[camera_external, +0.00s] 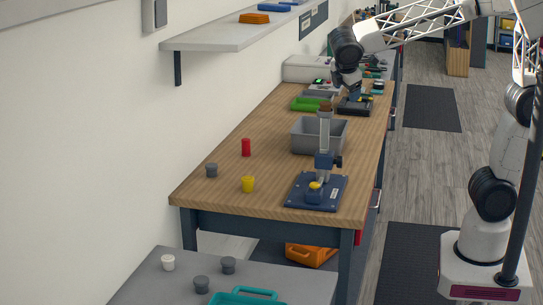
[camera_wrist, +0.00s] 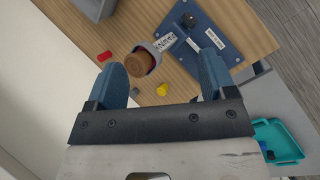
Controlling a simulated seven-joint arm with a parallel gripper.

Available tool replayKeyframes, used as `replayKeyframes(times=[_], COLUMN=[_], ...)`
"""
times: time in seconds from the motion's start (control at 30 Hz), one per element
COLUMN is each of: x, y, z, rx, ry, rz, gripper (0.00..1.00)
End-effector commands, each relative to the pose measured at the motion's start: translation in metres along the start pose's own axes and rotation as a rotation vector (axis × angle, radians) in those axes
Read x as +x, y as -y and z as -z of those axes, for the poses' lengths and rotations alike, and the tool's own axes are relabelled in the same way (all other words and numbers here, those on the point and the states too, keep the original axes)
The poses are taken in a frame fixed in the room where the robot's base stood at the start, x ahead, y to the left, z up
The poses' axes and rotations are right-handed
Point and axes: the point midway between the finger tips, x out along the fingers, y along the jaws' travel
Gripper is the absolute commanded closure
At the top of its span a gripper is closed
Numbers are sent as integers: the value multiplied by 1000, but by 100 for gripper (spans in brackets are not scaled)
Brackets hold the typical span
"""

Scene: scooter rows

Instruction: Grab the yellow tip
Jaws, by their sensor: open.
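A small yellow tapered piece (camera_external: 248,184) stands upright near the front left of the wooden table. In the wrist view it (camera_wrist: 162,89) shows below the middle, between my fingers in the picture but far beneath them. A second yellow part (camera_external: 315,186) sits on the blue base plate (camera_external: 330,196) of an upright stand; I cannot tell which yellow one is the tip. My gripper (camera_external: 353,90) is open and empty, high above the far part of the table. Its two blue fingers (camera_wrist: 163,66) are spread wide in the wrist view.
The stand's grey column with brown top (camera_external: 325,108) rises beside a grey bin (camera_external: 302,137). A red piece (camera_external: 246,147) and a dark grey piece (camera_external: 211,170) stand near the yellow piece. A grey front table holds several small pieces and a teal tray (camera_external: 245,297). A wall shelf (camera_external: 225,37) overhangs the left.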

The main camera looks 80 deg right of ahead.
Motion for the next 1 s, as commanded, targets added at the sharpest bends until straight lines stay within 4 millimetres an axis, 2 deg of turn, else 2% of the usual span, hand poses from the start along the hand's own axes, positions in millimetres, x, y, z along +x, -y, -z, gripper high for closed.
replayKeyframes(times=[0.03, 0.3, 0.6, 0.9, 1.0], x=[0, -8, -14, -18, -19], y=[-7, -42, -73, -91, -94], z=[13, 74, 150, 231, 251], rx=[-38, -247, -466, -667, -713], ry=[21, 138, 280, 430, 470], rz=[-15, -103, -197, -283, -304], gripper=[23, 23, 23, 23, 23])
